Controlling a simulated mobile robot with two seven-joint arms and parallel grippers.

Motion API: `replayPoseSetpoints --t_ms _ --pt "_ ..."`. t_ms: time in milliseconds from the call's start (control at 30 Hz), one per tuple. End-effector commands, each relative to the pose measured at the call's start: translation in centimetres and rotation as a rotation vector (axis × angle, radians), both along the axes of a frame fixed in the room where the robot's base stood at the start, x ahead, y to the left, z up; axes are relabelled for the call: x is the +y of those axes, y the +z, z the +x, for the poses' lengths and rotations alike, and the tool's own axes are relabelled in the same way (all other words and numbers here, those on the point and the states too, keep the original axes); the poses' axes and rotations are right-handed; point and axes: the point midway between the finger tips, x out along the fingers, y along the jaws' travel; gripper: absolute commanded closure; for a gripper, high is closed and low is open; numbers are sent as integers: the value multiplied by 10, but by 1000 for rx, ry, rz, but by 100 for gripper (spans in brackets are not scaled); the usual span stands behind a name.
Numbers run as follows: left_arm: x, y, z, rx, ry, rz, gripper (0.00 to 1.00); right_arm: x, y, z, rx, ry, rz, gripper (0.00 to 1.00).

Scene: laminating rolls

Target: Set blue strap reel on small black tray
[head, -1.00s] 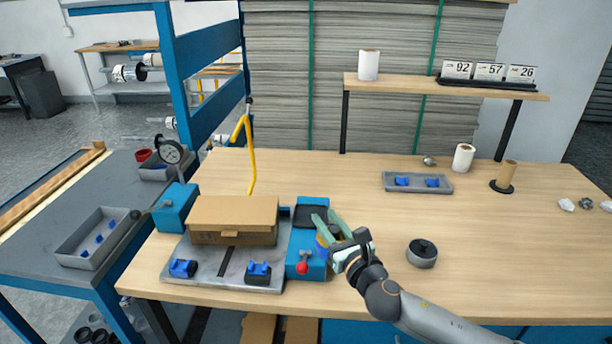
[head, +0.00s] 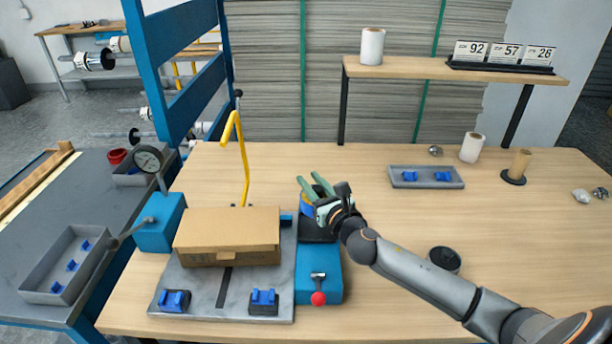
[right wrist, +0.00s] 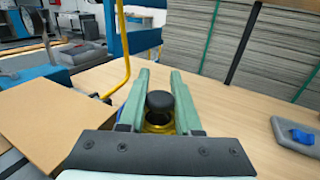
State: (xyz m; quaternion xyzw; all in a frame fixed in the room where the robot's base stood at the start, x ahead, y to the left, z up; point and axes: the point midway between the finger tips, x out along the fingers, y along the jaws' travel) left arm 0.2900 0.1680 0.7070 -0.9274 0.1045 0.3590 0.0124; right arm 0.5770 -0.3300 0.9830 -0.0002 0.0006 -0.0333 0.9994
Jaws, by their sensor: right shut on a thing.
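The blue strap reel (head: 308,208), blue with some yellow, is between the fingers of my right gripper (head: 316,184), which is shut on it. In the right wrist view, a yellow ring (right wrist: 156,127) with a black knob shows between the fingers. The small black tray (head: 316,234) lies on top of the blue strapping unit. The reel appears over the tray's far part, and my gripper hides some of both. I cannot tell whether the reel touches the tray. My left gripper is not in view.
A cardboard box (head: 228,232) sits on the grey plate left of the tray. A yellow bent bar (head: 242,160) rises behind it. A red-knobbed lever (head: 319,297) is in front. The table's middle right is clear.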

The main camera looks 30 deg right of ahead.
Motion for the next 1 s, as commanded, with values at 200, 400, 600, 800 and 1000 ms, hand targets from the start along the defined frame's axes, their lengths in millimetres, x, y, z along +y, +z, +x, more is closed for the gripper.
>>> replayPoseSetpoints --t_ms 200,400,600,800,1000 --pt "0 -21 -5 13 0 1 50 0 -17 0 -1 0 1 100" --pt "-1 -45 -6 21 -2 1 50 0 -39 0 -1 0 1 100" --pt "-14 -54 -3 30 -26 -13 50 0 -54 0 -2 0 0 100" --pt "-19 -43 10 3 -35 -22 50 0 -56 0 -2 0 -1 100" --pt "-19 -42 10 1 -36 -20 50 0 -56 0 -1 0 0 100"
